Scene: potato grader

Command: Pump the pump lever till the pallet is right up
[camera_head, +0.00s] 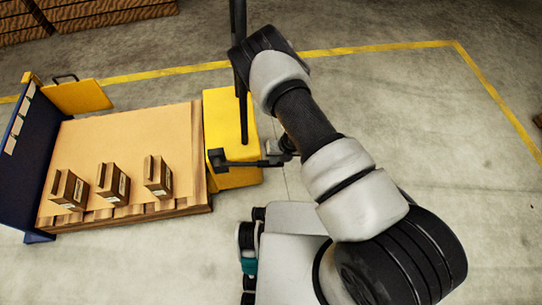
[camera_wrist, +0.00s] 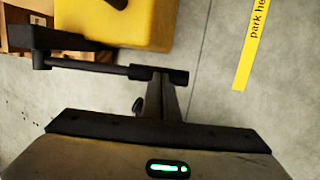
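The black pump lever (camera_head: 243,162) sticks out sideways from the yellow pump body (camera_head: 232,115) in the head view. In the wrist view the pump lever (camera_wrist: 95,67) runs level across the picture, ending in a thicker grip. My gripper (camera_head: 285,149) is at the lever's outer end; in the wrist view the fingers of my gripper (camera_wrist: 160,80) are close together on the grip. The wooden pallet (camera_head: 180,206) lies left of the pump body. How high it stands off the floor I cannot tell.
Three small cardboard boxes (camera_head: 113,183) stand in a row on the pallet. A dark blue panel (camera_head: 30,150) and a yellow plate (camera_head: 78,96) stand at its left end. A black upright post (camera_head: 240,60) rises by the pump body.

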